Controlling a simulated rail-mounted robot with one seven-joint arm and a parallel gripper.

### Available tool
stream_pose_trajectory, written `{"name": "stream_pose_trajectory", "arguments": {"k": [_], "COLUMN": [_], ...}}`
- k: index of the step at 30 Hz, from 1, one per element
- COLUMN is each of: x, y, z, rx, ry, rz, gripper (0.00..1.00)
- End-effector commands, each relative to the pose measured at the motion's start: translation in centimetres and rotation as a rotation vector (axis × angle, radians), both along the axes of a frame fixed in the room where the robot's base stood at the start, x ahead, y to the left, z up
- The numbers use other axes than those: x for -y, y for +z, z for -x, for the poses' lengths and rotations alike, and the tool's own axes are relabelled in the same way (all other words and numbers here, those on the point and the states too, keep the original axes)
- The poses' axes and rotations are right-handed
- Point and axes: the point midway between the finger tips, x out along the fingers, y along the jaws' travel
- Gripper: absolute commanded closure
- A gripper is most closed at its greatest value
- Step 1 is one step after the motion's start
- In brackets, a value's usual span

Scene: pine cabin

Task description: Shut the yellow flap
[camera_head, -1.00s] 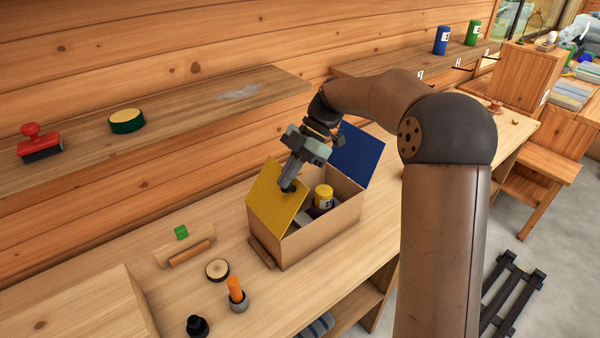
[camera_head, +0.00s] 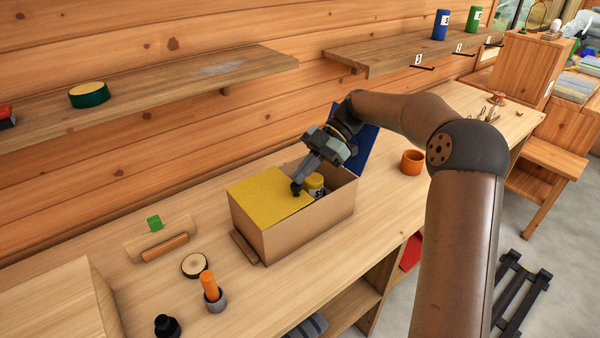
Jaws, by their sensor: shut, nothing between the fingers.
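The cardboard box (camera_head: 312,222) stands on the workbench. Its yellow flap (camera_head: 268,197) lies nearly flat over the left part of the opening. My gripper (camera_head: 297,190) is shut and empty, with its fingertips at the right edge of the yellow flap; they look to be touching it. The blue flap (camera_head: 357,150) on the right stands up and open, partly hidden behind my arm. A container with a yellow top (camera_head: 316,182) shows inside the box, right of my fingertips.
An orange cup (camera_head: 412,162) stands right of the box. A shelf (camera_head: 190,92) runs above.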

Motion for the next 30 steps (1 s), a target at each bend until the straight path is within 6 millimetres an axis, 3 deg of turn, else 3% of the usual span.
{"name": "stream_pose_trajectory", "arguments": {"k": [21,30], "x": [0.3,0.3], "y": [-0.8,0.3], "z": [-0.2,-0.2], "rx": [0.000,0.001], "ry": [-0.001,-0.002], "rz": [0.003,0.001], "gripper": [1.00,1.00]}}
